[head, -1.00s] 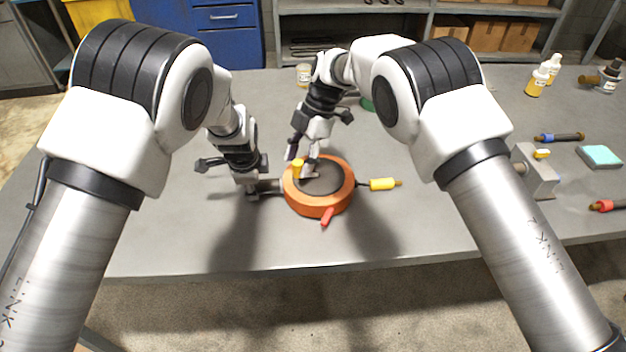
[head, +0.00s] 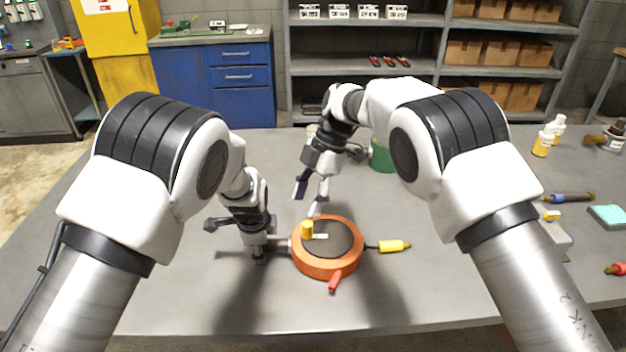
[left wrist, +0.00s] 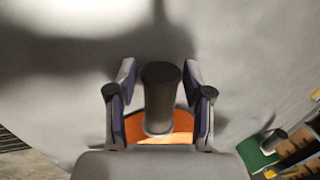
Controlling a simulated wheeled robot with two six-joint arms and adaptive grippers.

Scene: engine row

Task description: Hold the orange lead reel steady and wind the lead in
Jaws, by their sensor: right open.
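The orange lead reel (head: 327,268) lies flat on the grey table, with a dark round top, an upright yellow crank knob (head: 307,230) and a red lever at its front. A short dark lead ends in a yellow plug (head: 393,246) just right of the reel.
A green round item (head: 383,156) stands behind my right arm. To the right are small bottles (head: 543,142), a blue-handled tool (head: 570,197), a grey block (head: 553,232) and a teal sponge (head: 608,216). The table left of the reel is clear.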

